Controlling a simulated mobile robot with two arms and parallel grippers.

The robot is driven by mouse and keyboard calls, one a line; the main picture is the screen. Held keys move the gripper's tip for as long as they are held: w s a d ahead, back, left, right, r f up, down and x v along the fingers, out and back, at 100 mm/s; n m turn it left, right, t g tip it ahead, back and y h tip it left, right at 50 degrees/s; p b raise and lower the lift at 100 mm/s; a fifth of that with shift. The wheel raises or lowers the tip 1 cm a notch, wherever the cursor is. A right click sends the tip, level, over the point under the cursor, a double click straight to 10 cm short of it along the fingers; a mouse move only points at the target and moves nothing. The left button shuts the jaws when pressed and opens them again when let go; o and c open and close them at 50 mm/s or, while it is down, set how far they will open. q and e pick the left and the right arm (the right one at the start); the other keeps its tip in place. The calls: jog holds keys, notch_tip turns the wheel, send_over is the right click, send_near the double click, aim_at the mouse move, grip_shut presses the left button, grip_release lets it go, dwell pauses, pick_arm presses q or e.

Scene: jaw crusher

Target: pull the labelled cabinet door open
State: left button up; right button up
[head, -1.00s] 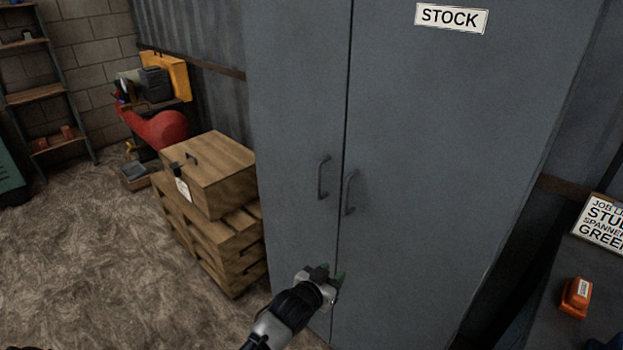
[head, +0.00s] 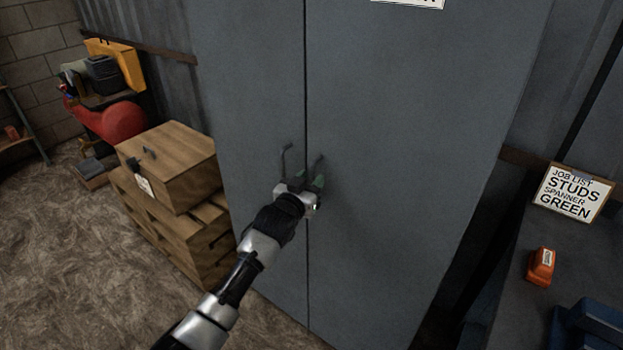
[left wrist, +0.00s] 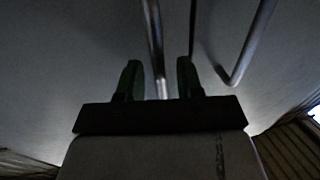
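A tall grey two-door cabinet (head: 400,150) stands ahead, its doors closed. The label (head: 408,3) on the right door is cut by the top edge. The right door's bar handle (head: 320,164) is partly hidden behind my gripper; the left door's handle (head: 286,158) is beside it. My left gripper (head: 309,181) is at the lower part of the right handle, its green-tipped fingers apart. In the left wrist view, one handle (left wrist: 153,45) runs between the open fingers (left wrist: 158,78), without visible finger contact, and the other handle (left wrist: 248,45) lies to the right. My right gripper is out of view.
Wooden crates (head: 170,165) on the floor stand left of the cabinet. At right, a bench carries a job list sign (head: 573,193), an orange object (head: 540,266) and a blue object (head: 590,330). Bare floor (head: 70,270) lies at left.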

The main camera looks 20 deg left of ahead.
pick_arm(q)
jog(key=shift+w+d, duration=0.15)
jog(key=shift+w, duration=0.35)
grip_shut()
jog(key=shift+s, duration=0.1)
